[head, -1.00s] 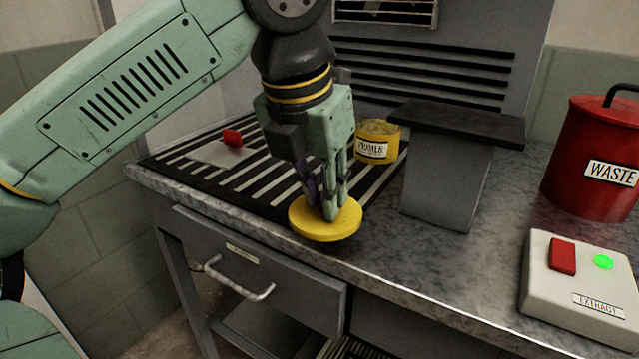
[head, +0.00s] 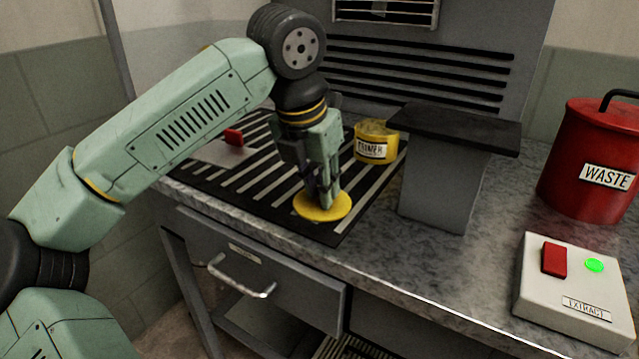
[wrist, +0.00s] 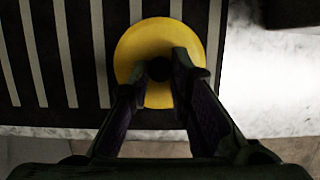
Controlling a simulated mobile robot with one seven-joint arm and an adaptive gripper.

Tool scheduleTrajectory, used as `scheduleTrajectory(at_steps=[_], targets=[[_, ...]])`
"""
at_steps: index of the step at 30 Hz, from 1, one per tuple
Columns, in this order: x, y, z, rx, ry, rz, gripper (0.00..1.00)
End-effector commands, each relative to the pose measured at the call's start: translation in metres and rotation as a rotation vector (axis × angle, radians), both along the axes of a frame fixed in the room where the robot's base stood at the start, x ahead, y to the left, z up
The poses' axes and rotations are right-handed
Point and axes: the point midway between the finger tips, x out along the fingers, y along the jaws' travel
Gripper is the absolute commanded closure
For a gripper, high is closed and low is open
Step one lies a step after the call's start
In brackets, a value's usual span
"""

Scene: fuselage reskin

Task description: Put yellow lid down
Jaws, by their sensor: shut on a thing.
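The yellow lid (head: 312,212) is a flat round disc at the front right part of the black-and-white striped grate. My gripper (head: 328,200) points down over it and is shut on its small dark knob. In the wrist view the yellow lid (wrist: 143,47) lies between and beyond the fingertips of my gripper (wrist: 160,72), with the dark knob between them. The lid looks level and very low over the grate; I cannot tell whether it touches. The yellow primer can (head: 372,142), labelled PRIMER, stands open behind it.
The striped grate (head: 272,182) has free room left of the lid. A red-handled scraper-like piece (head: 232,137) lies there. A grey stand with a dark top (head: 440,185) is to the right. The red waste can (head: 590,150) and the extract switch box (head: 570,285) are further right.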

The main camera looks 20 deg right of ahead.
Motion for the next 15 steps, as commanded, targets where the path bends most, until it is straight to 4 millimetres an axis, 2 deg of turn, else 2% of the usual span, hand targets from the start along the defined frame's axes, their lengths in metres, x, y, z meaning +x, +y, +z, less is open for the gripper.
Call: scheduleTrajectory(at_steps=[5,6,15], targets=[[0.0000,0.0001,-0.0040,0.000,0.000,0.000,1.00],[-0.0001,0.0001,-0.0041,0.001,-0.001,0.000,0.81],[-0.0003,-0.0001,-0.0033,0.001,0.000,-0.001,0.62]])
